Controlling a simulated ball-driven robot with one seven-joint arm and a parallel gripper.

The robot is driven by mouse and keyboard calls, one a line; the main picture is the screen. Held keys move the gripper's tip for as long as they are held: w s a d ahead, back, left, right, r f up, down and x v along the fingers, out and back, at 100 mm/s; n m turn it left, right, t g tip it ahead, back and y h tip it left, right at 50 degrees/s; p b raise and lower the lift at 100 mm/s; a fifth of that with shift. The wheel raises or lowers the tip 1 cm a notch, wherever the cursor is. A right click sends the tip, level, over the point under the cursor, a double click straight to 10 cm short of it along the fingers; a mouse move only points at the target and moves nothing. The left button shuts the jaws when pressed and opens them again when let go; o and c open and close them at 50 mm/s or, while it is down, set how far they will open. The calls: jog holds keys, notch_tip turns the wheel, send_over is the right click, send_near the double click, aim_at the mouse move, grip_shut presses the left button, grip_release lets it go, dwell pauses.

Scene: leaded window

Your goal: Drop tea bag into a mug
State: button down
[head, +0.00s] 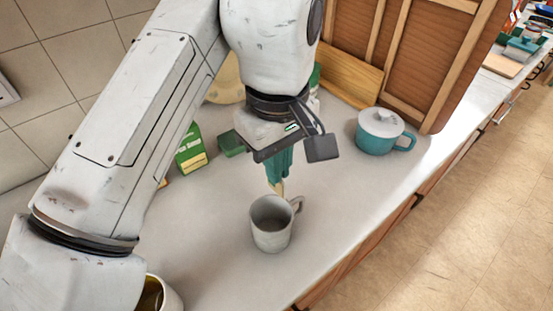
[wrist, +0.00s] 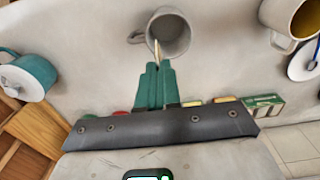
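The grey mug (head: 272,232) stands upright on the counter, its handle to the right in the head view. In the wrist view the mug (wrist: 178,42) is just beyond my fingertips. My gripper (head: 279,172), with teal fingers, points down behind and above the mug. The fingers (wrist: 157,70) are close together on a small tan tea bag (head: 277,187). In the wrist view the tea bag (wrist: 157,49) sticks out past the fingertips and overlaps the mug's near rim. Its upper part is hidden between the fingers.
A teal lidded pot (head: 378,133) stands to the right. A green tea box (head: 191,150) stands to the left. A second mug with a yellow inside (wrist: 296,17) and a saucer (wrist: 303,62) are at the right in the wrist view. The counter right of the grey mug is clear.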

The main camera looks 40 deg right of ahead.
jog(key=shift+f, duration=0.45)
jog(key=c, duration=1.3)
grip_release()
jog(key=shift+o, duration=0.2)
jog(key=shift+r, duration=0.1)
notch_tip(320, 180, up, 11)
jog(key=p, duration=1.1)
jog(key=shift+f, duration=0.2)
